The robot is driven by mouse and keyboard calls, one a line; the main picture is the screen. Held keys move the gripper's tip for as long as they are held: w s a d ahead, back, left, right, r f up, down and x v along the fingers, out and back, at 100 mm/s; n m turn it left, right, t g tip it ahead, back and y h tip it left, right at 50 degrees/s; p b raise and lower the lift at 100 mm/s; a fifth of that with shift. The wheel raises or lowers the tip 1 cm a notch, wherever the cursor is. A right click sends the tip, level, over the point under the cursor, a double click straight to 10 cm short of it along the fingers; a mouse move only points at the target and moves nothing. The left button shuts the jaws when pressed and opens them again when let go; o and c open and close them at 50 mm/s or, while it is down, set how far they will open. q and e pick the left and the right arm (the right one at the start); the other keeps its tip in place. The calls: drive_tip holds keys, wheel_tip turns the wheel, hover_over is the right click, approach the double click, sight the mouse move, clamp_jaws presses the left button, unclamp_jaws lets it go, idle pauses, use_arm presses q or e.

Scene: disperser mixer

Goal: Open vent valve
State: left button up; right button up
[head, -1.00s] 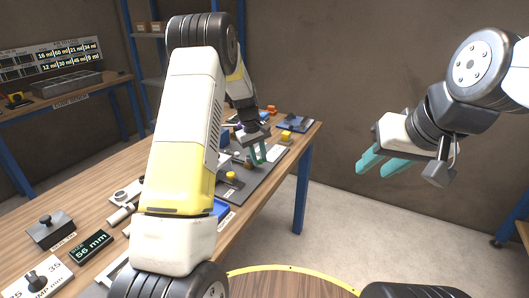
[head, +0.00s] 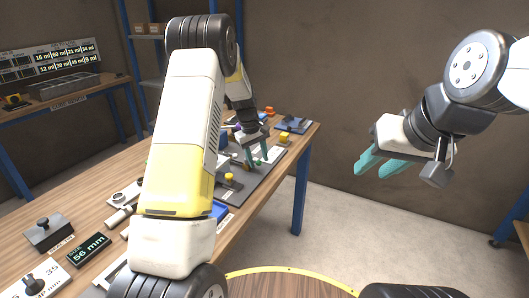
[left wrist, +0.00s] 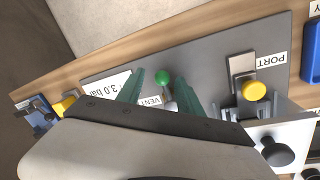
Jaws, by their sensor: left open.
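The vent valve shows in the left wrist view as a green ball knob (left wrist: 162,76) on a short pale stem, next to a white VENT label (left wrist: 150,101) on a grey panel (left wrist: 210,65). My left gripper (left wrist: 160,78) is open, with one teal finger on each side of the knob. I cannot tell whether the fingers touch it. In the head view my left gripper (head: 257,158) is low over the panel on the bench, and its fingers partly hide the valve. My right gripper (head: 377,165) is open and empty in the air, away from the bench.
A yellow knob (left wrist: 254,90) by the PORT label (left wrist: 271,60) and a black knob (left wrist: 277,152) stand near the valve. A blue tray (left wrist: 312,52) lies beyond the panel. A display reading 56 mm (head: 89,249) is on the bench. The floor right of the bench is clear.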

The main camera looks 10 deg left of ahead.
use_arm(q)
wheel_tip(320, 180, up, 8)
drive_tip(key=a, duration=0.1)
drive_tip(key=shift+s+f, duration=0.15)
drive_tip(key=shift+s, duration=0.3)
drive_tip(key=shift+a, duration=0.1)
drive_tip(key=s+r+m+t, duration=0.2)
drive_tip(key=s+r+m, duration=0.2)
drive_tip(key=s+r, duration=1.15)
drive_tip(key=s+m+t, duration=0.2)
drive_tip(key=s+m, duration=0.2)
drive_tip(key=s, duration=1.6)
drive_tip(key=shift+d+r+t, duration=0.3)
drive_tip(key=shift+d+t, duration=0.1)
drive_tip(key=shift+d, duration=0.05)
